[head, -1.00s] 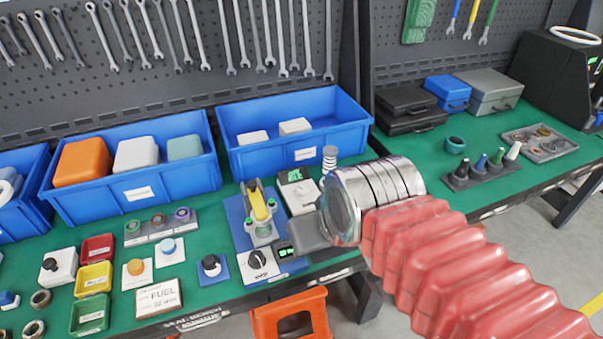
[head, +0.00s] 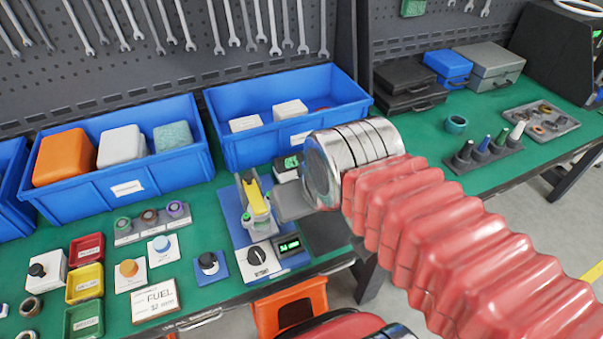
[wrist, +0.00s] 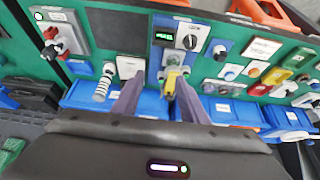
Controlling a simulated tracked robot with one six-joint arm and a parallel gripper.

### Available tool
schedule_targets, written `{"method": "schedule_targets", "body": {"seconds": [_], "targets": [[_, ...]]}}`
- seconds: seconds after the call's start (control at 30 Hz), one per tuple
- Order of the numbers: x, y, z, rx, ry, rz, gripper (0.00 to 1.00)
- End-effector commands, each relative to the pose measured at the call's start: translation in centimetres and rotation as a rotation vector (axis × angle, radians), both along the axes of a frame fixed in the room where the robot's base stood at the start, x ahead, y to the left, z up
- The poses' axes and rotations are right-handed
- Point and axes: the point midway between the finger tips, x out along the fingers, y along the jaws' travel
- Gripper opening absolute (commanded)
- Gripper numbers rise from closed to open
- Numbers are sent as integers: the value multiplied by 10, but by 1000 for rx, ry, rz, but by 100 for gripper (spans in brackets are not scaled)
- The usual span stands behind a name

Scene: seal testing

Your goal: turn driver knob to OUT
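A black rotary knob (head: 257,254) sits on a white plate at the front of a blue board, right beside a small green-lit display. I take it for the driver knob; its labels are too small to read. In the wrist view the knob (wrist: 189,42) is at upper centre, beyond the fingers. My gripper (wrist: 158,80) is open there, its two dark fingers apart with no object clearly held. A yellow lever (wrist: 172,82) shows close to the right finger; I cannot tell if they touch. In the head view my gripper (head: 293,201) is mostly hidden by my chrome wrist, above the board's right side.
The yellow lever (head: 254,195) stands on the blue board behind the knob. Another black knob (head: 208,262) is to the left. A FUEL card (head: 154,301) and several coloured trays lie further left. Blue bins (head: 125,187) line the back. An orange stool (head: 290,302) stands in front.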

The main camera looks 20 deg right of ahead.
Motion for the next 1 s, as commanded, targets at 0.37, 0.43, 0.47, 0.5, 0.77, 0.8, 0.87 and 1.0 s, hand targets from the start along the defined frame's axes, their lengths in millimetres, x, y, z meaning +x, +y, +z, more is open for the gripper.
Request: {"method": "schedule_targets", "body": {"seconds": [0.37,0.43,0.47,0.5,0.77,0.8,0.87,1.0], "targets": [[38,-6,13,30,83,-95,48],[50,-10,15,38,106,-125,48],[56,-11,16,42,116,-139,48],[63,-14,17,46,129,-157,48],[110,-30,15,72,215,-273,48],[117,-32,14,75,228,-291,48],[128,-36,12,81,248,-318,48],[154,-47,4,92,292,-382,48]]}}
